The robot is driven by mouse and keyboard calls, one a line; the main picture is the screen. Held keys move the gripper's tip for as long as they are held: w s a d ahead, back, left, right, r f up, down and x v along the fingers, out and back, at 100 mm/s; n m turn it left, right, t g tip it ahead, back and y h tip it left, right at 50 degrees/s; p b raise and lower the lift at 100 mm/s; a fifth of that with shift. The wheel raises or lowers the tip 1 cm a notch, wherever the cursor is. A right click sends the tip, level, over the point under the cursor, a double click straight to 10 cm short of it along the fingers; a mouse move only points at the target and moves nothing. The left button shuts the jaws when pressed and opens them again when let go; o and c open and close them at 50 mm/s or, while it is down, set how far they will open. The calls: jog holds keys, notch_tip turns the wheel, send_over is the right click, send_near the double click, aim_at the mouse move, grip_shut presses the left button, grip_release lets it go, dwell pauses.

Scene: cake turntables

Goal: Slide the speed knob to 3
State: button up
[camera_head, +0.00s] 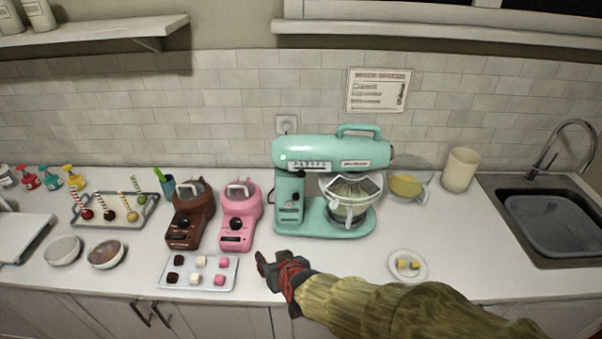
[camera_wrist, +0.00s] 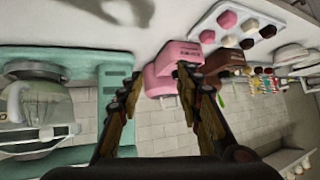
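The mint-green stand mixer (camera_head: 345,152) stands at the middle of the counter, with a clear-lidded bowl (camera_head: 352,206) under its head. A pale strip with small dark marks (camera_head: 310,166) runs along the head's side, and small dark controls (camera_head: 291,197) sit on its column. The marks are too small to read, so I cannot tell which part is the speed knob or where it is set. The mixer also shows at the left of the wrist view (camera_wrist: 62,55). My gripper (camera_head: 264,264) is in front of the mixer near the counter edge, apart from it. Its fingers (camera_wrist: 158,80) are spread and empty.
A pink machine (camera_head: 240,212) and a brown machine (camera_head: 190,215) stand left of the mixer. A tray of small cubes (camera_head: 198,284) lies before them. A small plate (camera_head: 408,280) is right of my gripper, near my arm. The sink (camera_head: 560,220) is far right.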

jog(key=w+d+r+t+h, duration=0.1)
jog(key=w+r+t, duration=0.15)
jog(key=w, duration=0.35)
jog(key=m+t+h, duration=0.2)
jog(key=t+h, duration=0.2)
jog(key=t, duration=0.2)
send_near(301, 176)
jog(key=w, duration=0.2)
jog(key=shift+w+d+f+b, duration=0.1)
jog(key=shift+w+b, duration=0.2)
jog(key=shift+w, duration=1.65)
jog(key=shift+w+d+b, duration=0.1)
jog(key=shift+w+b, duration=0.15)
jog(key=shift+w, duration=1.75)
jog(key=shift+c, duration=0.8)
grip_shut()
